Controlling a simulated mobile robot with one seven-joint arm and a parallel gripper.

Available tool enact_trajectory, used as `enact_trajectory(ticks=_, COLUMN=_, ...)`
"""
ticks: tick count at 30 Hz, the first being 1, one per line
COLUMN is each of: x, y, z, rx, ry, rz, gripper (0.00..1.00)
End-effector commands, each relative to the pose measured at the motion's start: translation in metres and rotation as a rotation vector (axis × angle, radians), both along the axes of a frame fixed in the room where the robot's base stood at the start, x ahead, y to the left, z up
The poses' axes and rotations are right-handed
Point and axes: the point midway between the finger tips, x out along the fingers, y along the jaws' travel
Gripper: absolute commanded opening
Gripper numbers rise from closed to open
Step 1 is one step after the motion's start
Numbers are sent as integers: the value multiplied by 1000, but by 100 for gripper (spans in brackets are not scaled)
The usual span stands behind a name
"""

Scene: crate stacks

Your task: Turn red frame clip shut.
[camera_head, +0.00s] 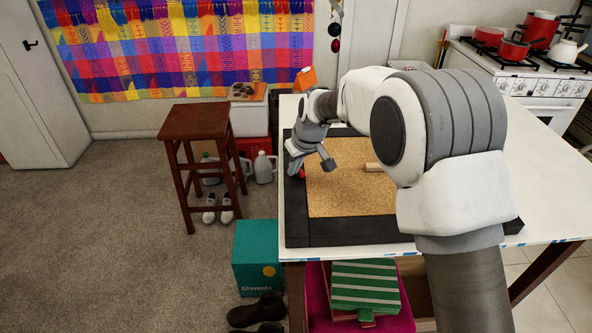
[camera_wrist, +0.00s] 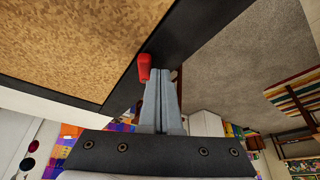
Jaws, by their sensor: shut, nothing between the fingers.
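The red clip (camera_wrist: 144,67) sits on the black frame (camera_wrist: 150,48) around the cork board (camera_wrist: 70,35), near the frame's edge in the wrist view. In the head view the red clip (camera_head: 301,173) shows small on the left bar of the black frame (camera_head: 297,215), beside my gripper. My gripper (camera_wrist: 161,75) is shut and empty, its fingertips right beside the clip; I cannot tell whether they touch it. In the head view my gripper (camera_head: 312,168) is over the frame's left side, tilted down. The cork board (camera_head: 345,190) lies flat inside the frame.
The frame lies on a white table (camera_head: 540,190). A small wooden piece (camera_head: 373,167) lies on the cork, partly behind my arm. A brown stool (camera_head: 200,125) stands on the carpet left of the table. The cork's front part is clear.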

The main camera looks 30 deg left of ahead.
Motion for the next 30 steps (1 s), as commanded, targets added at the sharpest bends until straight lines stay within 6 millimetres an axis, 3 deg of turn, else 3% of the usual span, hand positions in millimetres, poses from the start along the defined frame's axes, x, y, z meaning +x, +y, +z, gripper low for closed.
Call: enact_trajectory(ticks=30, x=3, y=-9, z=1, rx=1, ry=-1, rz=1, gripper=0)
